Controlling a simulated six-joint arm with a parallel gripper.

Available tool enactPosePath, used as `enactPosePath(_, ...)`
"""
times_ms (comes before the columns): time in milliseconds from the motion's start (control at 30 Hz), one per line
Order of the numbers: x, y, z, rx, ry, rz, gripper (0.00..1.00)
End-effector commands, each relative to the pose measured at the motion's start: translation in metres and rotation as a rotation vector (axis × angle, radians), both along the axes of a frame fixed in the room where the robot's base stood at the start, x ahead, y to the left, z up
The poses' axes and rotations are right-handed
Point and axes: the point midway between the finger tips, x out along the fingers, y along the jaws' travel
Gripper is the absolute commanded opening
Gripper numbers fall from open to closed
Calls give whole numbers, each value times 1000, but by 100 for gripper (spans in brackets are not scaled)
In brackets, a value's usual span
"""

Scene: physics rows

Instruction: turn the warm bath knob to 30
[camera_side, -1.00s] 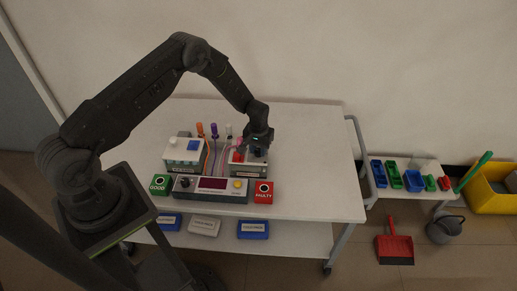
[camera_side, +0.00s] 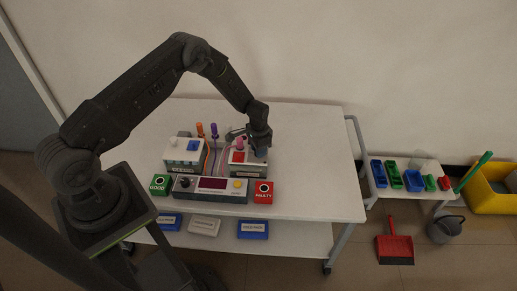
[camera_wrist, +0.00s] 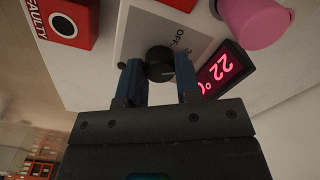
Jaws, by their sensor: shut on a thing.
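The warm bath knob (camera_wrist: 160,62) is small, round and black, on a pale panel marked OFF and a partly hidden number. My gripper (camera_wrist: 158,78) has its two blue fingers on either side of the knob, shut on it. The red-lit display (camera_wrist: 216,70) beside the knob reads 22 with a degree sign. In the side view my gripper (camera_side: 259,150) is down over the right end of the white warm bath unit (camera_side: 248,171), and the knob is hidden there.
A pink object (camera_wrist: 255,20) stands close beside the display. The red FAULTY box (camera_side: 264,192) is in front of the unit. A grey console (camera_side: 210,188), a green GOOD box (camera_side: 160,186) and another white unit (camera_side: 184,152) are to the left. The table's right side is clear.

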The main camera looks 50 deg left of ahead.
Motion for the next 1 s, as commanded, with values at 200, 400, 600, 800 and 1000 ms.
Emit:
enactPosePath(200,-1,0,0,-1,5,-41,8)
enactPosePath(400,-1,0,0,-1,5,-49,8)
enactPosePath(600,-1,0,0,-1,5,-47,8)
enactPosePath(800,-1,0,0,0,3,-47,48)
enactPosePath(1000,0,0,0,0,2,-46,57)
